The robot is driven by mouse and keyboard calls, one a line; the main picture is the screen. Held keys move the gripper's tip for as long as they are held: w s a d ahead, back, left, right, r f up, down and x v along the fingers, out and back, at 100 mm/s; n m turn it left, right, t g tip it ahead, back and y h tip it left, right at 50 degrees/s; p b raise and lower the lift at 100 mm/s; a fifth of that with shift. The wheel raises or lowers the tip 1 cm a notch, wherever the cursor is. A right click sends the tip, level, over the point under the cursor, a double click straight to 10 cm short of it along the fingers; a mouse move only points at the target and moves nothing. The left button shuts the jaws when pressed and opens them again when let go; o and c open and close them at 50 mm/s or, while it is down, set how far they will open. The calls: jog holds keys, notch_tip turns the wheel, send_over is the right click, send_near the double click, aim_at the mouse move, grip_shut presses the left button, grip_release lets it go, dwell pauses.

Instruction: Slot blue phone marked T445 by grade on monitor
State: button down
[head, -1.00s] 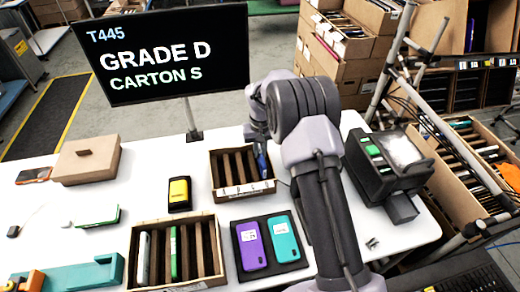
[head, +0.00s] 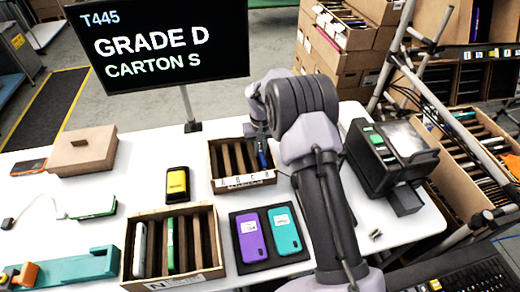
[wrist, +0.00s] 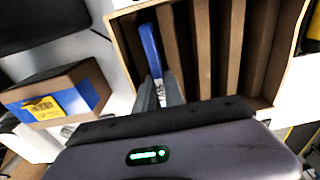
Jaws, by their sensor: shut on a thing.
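The monitor (head: 150,45) reads T445, GRADE D, CARTON S. My gripper (wrist: 160,92) is shut on a blue phone (wrist: 150,48), seen edge-on; its marking is not readable. In the head view the blue phone (head: 262,155) is at the rightmost slot of the back carton (head: 246,182), whose front strip has small letters. In the wrist view the phone is at the carton's left-end slot, inside its outer wall; its depth is hard to tell. The front carton (head: 176,284), labelled N, holds a grey phone (head: 140,248) and a green-edged one (head: 171,245).
A black tray (head: 270,262) holds a purple phone (head: 250,237) and a teal phone (head: 284,231). A yellow-screened device (head: 177,184) stands left of the back carton. A dark machine (head: 390,160) stands at right.

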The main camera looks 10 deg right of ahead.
jog(key=shift+f, duration=0.3)
dwell(0.6)
jog(key=c, duration=1.3)
grip_release()
jog(key=shift+c, duration=0.2)
jog(key=shift+r, duration=0.1)
notch_tip(320, 180, up, 17)
jog(key=s+p, duration=0.1)
jog(key=p, duration=0.2)
jog(key=shift+p, duration=0.35)
jog(key=shift+r, duration=0.1)
